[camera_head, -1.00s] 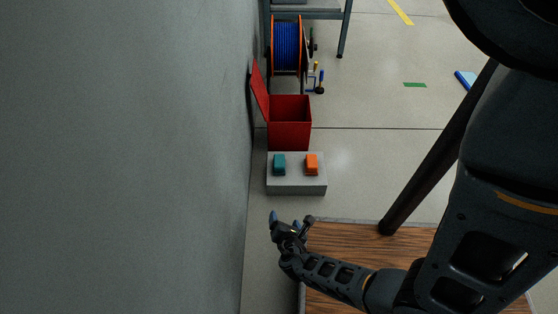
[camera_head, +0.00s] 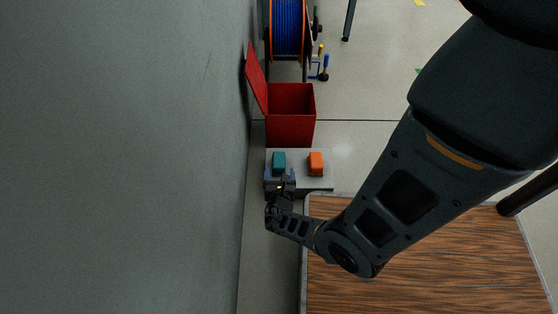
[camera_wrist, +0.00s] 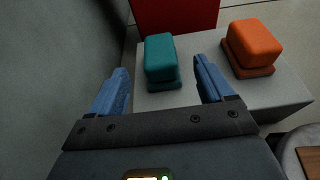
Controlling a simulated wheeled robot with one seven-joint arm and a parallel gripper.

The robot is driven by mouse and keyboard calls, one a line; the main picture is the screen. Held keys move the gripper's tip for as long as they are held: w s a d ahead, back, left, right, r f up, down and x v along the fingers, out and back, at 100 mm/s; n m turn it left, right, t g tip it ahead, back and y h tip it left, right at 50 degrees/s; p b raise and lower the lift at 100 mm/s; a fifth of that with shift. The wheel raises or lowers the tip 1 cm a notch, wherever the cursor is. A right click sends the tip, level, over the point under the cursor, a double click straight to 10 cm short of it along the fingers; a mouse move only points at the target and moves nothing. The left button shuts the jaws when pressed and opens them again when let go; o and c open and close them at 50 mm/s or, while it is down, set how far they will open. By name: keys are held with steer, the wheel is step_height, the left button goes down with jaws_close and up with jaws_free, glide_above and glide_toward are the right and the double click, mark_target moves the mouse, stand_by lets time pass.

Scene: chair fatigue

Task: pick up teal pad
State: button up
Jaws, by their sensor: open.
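The teal pad (camera_head: 279,160) sits on the left part of a low grey block (camera_head: 299,158) in the head view. In the wrist view the teal pad (camera_wrist: 161,58) stands on the block's top, ahead of and between my two blue fingers. My gripper (camera_wrist: 161,84) is open and empty, with a finger on each side of the pad's near end. In the head view my gripper (camera_head: 279,180) is at the block's near left edge, just short of the pad. I cannot tell whether the fingers touch the block.
An orange pad (camera_wrist: 254,46) sits on the same block, right of my right finger. An open red box (camera_head: 290,131) stands behind the block. A grey wall (camera_head: 130,150) runs close along the left. A wood-topped table (camera_head: 430,265) lies at the lower right.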

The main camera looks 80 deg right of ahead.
mark_target(279, 159)
steer(key=b+x, duration=0.3)
steer(key=x, duration=0.5)
steer(key=shift+w+d, duration=0.1)
steer(key=shift+d, duration=0.05)
steer(key=c, duration=1.1)
steer(key=shift+o, duration=0.2)
steer(key=shift+r, duration=0.15)
steer(key=shift+r+p, duration=0.4)
steer(key=shift+r, duration=0.15)
step_height(279, 159, up, 4)
steer(key=p, duration=0.3)
steer(key=shift+f, duration=0.15)
steer(key=s+d+r, duration=0.2)
steer(key=s+r, duration=0.1)
steer(key=s, duration=0.2)
steer(key=s+d+r+p, duration=0.1)
steer(key=s+d+r, duration=0.1)
steer(key=s, duration=0.4)
steer(key=shift+r, duration=0.5)
